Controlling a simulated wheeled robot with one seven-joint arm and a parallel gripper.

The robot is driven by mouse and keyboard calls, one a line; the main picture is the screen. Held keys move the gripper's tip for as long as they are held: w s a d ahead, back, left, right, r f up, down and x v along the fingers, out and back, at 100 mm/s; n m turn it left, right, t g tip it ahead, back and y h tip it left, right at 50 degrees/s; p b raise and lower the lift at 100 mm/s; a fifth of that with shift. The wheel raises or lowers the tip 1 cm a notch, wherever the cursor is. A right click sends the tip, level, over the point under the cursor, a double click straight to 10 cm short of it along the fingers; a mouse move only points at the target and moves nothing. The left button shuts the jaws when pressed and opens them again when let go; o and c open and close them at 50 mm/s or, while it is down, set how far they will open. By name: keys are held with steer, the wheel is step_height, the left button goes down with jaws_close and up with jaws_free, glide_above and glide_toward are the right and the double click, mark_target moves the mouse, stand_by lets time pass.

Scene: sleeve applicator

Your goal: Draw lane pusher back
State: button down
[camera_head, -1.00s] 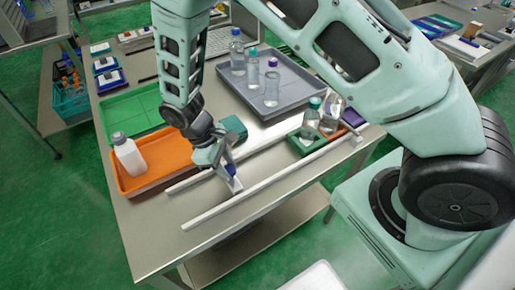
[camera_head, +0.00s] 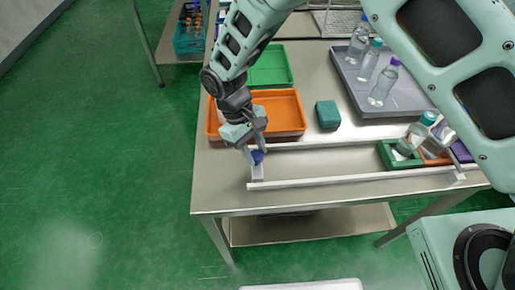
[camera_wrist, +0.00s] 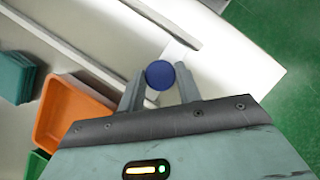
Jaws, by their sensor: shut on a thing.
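The lane pusher (camera_head: 257,174) is a pale crosspiece with a round blue knob (camera_head: 258,157). It sits at the left end of the lane, between two pale rails (camera_head: 350,180). My gripper (camera_head: 254,150) is shut on the blue knob from above. In the wrist view, the knob (camera_wrist: 160,75) sits between the two grey fingers, with the pale pusher (camera_wrist: 178,52) beyond it. At the lane's right end are a green holder (camera_head: 388,157) and clear bottles (camera_head: 418,132), partly covered by my arm.
An orange tray (camera_head: 285,110) and a green tray (camera_head: 270,66) lie behind the lane. A teal block (camera_head: 328,114) stands near the back rail. A grey tray (camera_head: 375,108) holds clear bottles. The lane between pusher and holder is empty. Green floor lies left of the table.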

steer(key=shift+a, duration=0.35)
steer(key=c, duration=1)
jaws_free()
steer(key=b+v, duration=0.2)
steer(key=v, duration=1.5)
steer(key=shift+r+b, duration=0.3)
steer(key=shift+b, duration=0.1)
steer(key=shift+d, duration=0.1)
